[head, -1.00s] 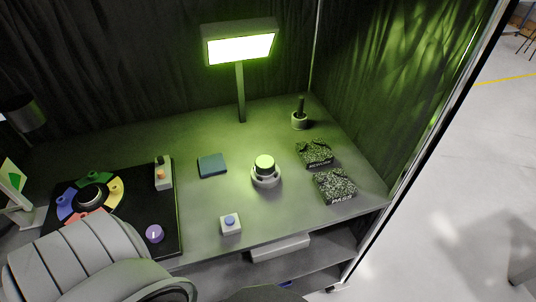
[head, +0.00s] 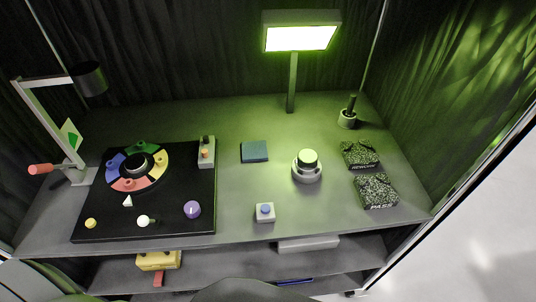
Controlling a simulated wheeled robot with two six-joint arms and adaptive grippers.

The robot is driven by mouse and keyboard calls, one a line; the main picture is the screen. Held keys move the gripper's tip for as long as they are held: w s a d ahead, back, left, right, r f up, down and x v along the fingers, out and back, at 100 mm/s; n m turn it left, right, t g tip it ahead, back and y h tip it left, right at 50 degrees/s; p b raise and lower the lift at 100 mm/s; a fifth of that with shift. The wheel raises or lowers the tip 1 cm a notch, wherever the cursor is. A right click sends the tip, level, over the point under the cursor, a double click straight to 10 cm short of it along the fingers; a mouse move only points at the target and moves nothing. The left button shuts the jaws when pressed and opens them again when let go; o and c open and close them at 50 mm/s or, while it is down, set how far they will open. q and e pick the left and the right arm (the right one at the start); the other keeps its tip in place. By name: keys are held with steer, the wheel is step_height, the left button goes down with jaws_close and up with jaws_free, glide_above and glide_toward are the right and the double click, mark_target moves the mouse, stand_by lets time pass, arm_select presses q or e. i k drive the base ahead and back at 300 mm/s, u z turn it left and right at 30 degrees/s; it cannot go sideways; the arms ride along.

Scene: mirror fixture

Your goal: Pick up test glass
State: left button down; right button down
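A round grey holder (head: 307,174) stands on the bench right of centre, with a pale green-lit disc (head: 308,157) on top. The disc may be the test glass, but I cannot tell for sure. A tall lamp (head: 300,38) with a bright green-white panel stands behind it. Neither of my grippers shows in the head view, so their state is hidden.
A black board (head: 88,218) with a coloured ring (head: 114,176) and knobs lies at left, beside a press-like stand (head: 50,125). A teal pad (head: 254,151), a blue-button box (head: 265,212), and speckled REWORK (head: 360,155) and PASS (head: 375,191) blocks share the bench (head: 330,220).

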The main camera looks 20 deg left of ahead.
mark_target(307, 157)
steer(key=u, duration=0.2)
steer(key=k, duration=1)
steer(key=z, duration=1.4)
steer(key=i, duration=2.4)
steer(key=u, duration=2.3)
